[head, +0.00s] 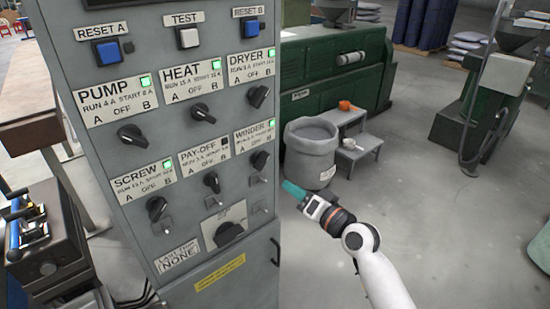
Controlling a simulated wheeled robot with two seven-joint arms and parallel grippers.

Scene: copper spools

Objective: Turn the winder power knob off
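The winder knob (261,160) is a black rotary switch on the right side of the grey control cabinet's front. It sits below the WINDER label (254,137), which is marked A, OFF and B. The knob looks turned off the vertical, but its exact setting is too small to read. The green winder lamp (270,134) is lit. My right gripper (290,188) has teal fingertips and is to the right of and slightly below the knob, apart from it in the picture. Its fingers show as one block, so their opening is unclear. My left gripper is out of view.
The grey cabinet (165,75) carries several other knobs, including the pay-off knob (211,182) to the left with its dark lamp, and a larger switch (229,234) below. A grey bin (310,150) and step stool (358,150) stand behind my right gripper. Open floor lies to the right.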

